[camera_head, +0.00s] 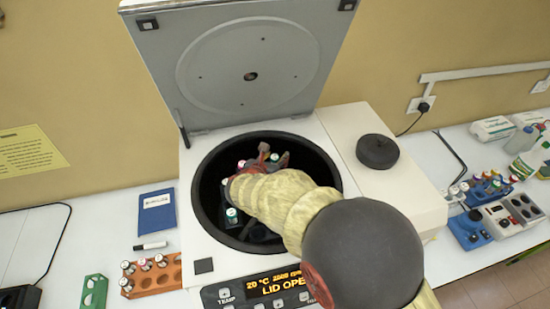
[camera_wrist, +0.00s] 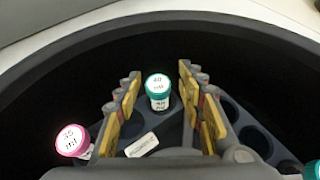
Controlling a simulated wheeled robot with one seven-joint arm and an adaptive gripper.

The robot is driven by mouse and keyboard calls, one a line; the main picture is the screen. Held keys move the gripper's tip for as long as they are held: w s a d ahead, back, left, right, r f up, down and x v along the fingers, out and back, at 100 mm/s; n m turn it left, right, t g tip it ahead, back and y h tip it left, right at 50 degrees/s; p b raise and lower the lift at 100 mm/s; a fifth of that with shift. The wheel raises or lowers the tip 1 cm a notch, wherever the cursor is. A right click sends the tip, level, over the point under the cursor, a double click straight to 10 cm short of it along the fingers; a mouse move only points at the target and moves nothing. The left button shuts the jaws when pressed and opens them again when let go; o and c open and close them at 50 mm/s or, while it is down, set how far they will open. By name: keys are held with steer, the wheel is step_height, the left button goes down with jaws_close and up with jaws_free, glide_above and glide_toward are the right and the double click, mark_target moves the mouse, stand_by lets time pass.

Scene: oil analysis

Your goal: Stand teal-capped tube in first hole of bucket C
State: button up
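A teal-capped tube (camera_wrist: 158,88) with a white label stands upright in a bucket (camera_wrist: 175,128) in the centrifuge bowl. My gripper (camera_wrist: 159,74) is open, with one finger on each side of this tube and a visible gap to both. In the head view my gripper (camera_head: 272,156) reaches into the bowl, and a teal cap (camera_head: 274,157) shows between its fingers. Another teal-capped tube (camera_head: 231,214) stands at the bowl's front left. A teal cap also shows at the right edge of the wrist view (camera_wrist: 313,170). Bucket letters are not readable.
A pink-capped tube (camera_wrist: 72,141) stands left of my gripper. Empty holes (camera_wrist: 254,140) lie to its right. The bowl wall (camera_head: 205,190) surrounds the arm, and the raised lid (camera_head: 225,75) stands behind. An orange rack (camera_head: 153,279) with several tubes sits at left.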

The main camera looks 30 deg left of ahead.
steer(key=v, duration=1.2)
steer(key=shift+d, duration=0.1)
steer(key=w+d+r+m+g+h, duration=0.1)
steer(key=d+r+m, duration=0.1)
steer(key=d+m, duration=0.3)
steer(key=w+d+r+m+g+h, duration=0.1)
steer(key=d+m, duration=0.4)
steer(key=d, duration=0.9)
steer(key=w+d+r+m+g+h, duration=0.1)
steer(key=d+r+m, duration=0.4)
steer(key=d, duration=0.5)
steer(key=shift+w+g+h, duration=0.1)
steer(key=shift+g+h, duration=0.2)
steer(key=shift+h, duration=0.5)
steer(key=s+d+r+m+g, duration=0.1)
steer(key=s+d+m, duration=0.35)
steer(key=d, duration=0.25)
steer(key=s+d+r+m+g, duration=0.1)
steer(key=s+d+m+g, duration=0.1)
steer(key=s+d+m, duration=0.3)
steer(key=s+d+r+m+y, duration=0.1)
steer(key=s+d+m+y, duration=0.2)
steer(key=s+m, duration=0.7)
steer(key=d+m, duration=0.2)
steer(key=shift+s+d+m, duration=0.15)
steer(key=shift+d+m, duration=0.1)
steer(key=shift+m, duration=0.1)
